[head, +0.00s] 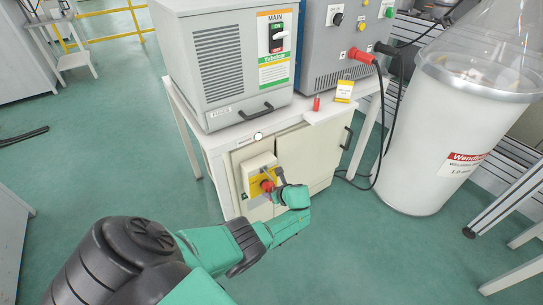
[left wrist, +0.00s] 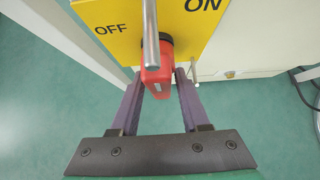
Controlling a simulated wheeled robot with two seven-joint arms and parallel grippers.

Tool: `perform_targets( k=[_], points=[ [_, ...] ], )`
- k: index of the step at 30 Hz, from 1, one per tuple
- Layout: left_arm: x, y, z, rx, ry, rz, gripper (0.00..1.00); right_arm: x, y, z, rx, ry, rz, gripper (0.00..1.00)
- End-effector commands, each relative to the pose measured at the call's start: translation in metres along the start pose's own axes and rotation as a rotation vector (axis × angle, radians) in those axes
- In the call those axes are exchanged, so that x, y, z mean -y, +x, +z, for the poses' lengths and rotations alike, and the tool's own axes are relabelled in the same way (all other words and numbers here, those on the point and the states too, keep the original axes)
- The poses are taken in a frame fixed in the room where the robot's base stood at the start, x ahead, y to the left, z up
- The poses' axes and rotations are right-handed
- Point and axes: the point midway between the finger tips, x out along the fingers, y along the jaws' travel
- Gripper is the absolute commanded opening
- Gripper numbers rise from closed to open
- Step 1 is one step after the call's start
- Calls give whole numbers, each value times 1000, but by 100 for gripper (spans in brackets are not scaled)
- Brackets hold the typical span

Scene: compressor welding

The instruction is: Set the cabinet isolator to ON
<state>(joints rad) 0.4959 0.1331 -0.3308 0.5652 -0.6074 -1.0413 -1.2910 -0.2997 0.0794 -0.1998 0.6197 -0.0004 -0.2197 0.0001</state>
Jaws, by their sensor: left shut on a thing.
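The isolator's red handle (head: 267,185) sits on a yellow plate (head: 256,189) on the cream cabinet's (head: 312,155) front. In the left wrist view the yellow plate (left wrist: 120,14) reads OFF at the left and ON at the upper right. The red handle (left wrist: 156,78) there points down the picture, towards my gripper. My left gripper (head: 276,190) is at the isolator, shut on the handle, with one dark finger on each side. A metal rod (left wrist: 151,32) passes in front of the handle's upper part. The exact switch setting is hard to tell. My right gripper is not in view.
A grey unit (head: 225,60) with a MAIN switch (head: 277,38) stands on the bench, beside a dark grey panel with cables. A red padlock (head: 316,103) and a yellow tag (head: 344,91) lie on the bench top. A large white drum (head: 430,140) stands to the right.

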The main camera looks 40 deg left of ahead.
Motion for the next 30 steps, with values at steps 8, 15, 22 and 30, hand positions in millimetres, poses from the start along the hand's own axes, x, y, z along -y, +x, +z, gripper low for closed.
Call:
perform_targets(
  k=[8,15,22,30],
  points=[
    [0,1,2,5,20,22,0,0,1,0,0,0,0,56],
    [0,1,3,5,20,21,0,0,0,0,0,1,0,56],
    [0,0,2,3,20,20,60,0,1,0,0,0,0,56],
    [0,-9,2,1,20,19,60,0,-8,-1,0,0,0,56]
  ],
)
